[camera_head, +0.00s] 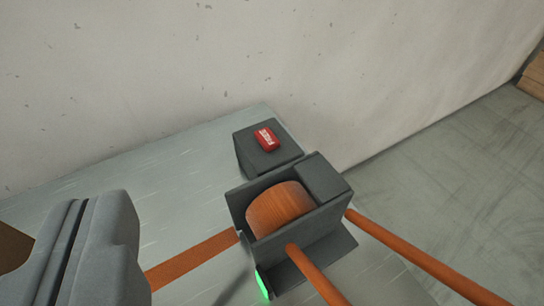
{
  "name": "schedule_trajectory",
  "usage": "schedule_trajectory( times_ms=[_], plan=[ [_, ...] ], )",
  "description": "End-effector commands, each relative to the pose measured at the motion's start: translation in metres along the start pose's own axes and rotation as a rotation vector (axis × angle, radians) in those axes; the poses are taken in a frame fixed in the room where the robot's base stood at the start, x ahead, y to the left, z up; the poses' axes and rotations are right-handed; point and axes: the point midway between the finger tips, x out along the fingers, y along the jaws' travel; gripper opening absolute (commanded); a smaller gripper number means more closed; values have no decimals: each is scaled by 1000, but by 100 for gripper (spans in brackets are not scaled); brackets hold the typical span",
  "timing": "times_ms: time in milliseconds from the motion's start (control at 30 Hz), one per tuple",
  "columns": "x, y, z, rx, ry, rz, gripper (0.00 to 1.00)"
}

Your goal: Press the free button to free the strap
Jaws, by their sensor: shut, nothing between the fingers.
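A red button (265,139) with white lettering, too small to read surely, sits on top of a dark grey box (250,160) on the grey table. In front of it stands a dark housing (322,180) holding a brown-orange roll (278,209). A flat orange strap (193,259) runs left from the housing, and two orange bands leave it toward the lower right. My gripper (95,250) shows as a grey shape at the lower left, apart from the button and to its left. Its fingers are shut and hold nothing.
A green light (262,284) glows on the housing's near side. The grey table (150,180) is clear left of the button box. A pale wall (190,60) rises behind it. Bare floor lies at right, with a brown box (534,78) at the far right edge.

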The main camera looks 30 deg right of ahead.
Motion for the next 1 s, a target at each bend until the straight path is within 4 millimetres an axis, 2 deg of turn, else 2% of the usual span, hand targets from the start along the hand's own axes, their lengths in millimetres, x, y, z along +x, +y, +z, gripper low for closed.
schedule_trajectory(
  times_ms=[33,367,700,900,1000],
  plan=[
    [17,7,-2,24,-34,13,0],
    [112,49,-2,188,-231,58,0],
    [208,108,11,378,-406,74,0],
    [253,141,22,476,-480,70,0],
    [266,152,26,509,-501,67,0]
  ],
)
